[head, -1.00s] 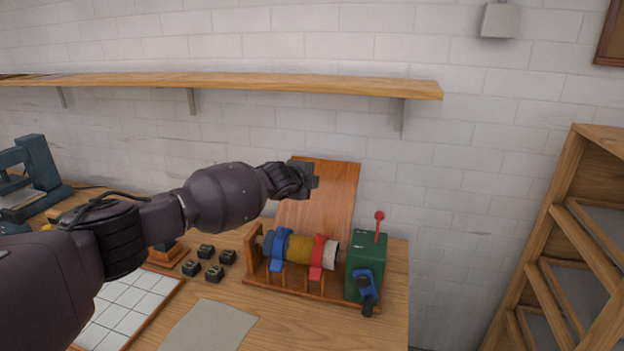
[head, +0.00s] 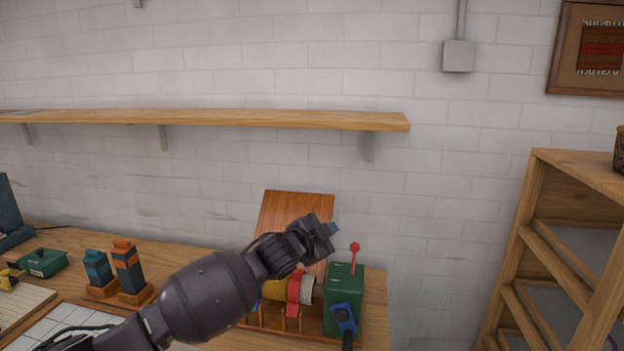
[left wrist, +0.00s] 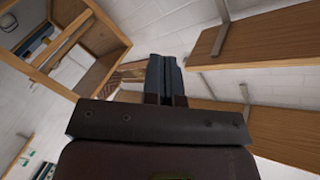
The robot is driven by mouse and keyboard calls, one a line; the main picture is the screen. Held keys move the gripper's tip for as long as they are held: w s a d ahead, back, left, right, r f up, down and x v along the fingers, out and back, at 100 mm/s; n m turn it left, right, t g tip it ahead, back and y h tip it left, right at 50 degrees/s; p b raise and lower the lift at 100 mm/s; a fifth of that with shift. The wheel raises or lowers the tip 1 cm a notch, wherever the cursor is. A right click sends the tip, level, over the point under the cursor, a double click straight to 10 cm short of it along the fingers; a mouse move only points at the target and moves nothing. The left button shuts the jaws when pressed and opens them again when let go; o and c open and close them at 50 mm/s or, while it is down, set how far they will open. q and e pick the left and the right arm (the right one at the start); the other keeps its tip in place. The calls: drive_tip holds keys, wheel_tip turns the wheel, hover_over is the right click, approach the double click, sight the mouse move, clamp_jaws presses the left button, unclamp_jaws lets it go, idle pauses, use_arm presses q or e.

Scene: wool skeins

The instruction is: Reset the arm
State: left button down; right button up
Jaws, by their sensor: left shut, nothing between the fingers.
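My left arm reaches in from the bottom left of the head view. Its gripper (head: 333,229) is raised above the winding machine, in front of the upright wooden board (head: 284,214). In the left wrist view the two dark fingers (left wrist: 166,68) are together with nothing between them. The machine has a green box (head: 345,290) with a red-knobbed lever and a blue crank (head: 344,318). Yellow wool (head: 278,290) and a red clamp (head: 300,288) show on its spindle; my arm hides its left part. My right gripper is not in view.
A wooden wall shelf (head: 220,119) runs above the bench. An open wooden rack (head: 533,215) stands at the right. The wall space between machine and rack is clear.

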use_arm(q)
drive_tip(key=s+a+f+n+t+y, duration=0.2)
drive_tip(key=s+a+f+n+y, duration=0.6)
drive_tip(key=s+a+f+n, duration=1.1)
drive_tip(key=s+a+f+m+g+y, duration=0.1)
drive_tip(key=s+a+f, duration=0.3)
drive_tip(key=s, duration=0.3)
drive_tip(key=s+a+f+m+g, duration=0.1)
drive_tip(key=s+a+f, duration=0.3)
drive_tip(key=s+f, duration=0.2)
drive_tip(key=s+a+f+g+y+b, duration=0.1)
drive_tip(key=s+a+f, duration=0.3)
drive_tip(key=s, duration=0.4)
drive_tip(key=shift+s+a+f+m+y, duration=0.15)
drive_tip(key=shift+s+f+m+y, duration=0.2)
drive_tip(key=shift+f, duration=0.2)
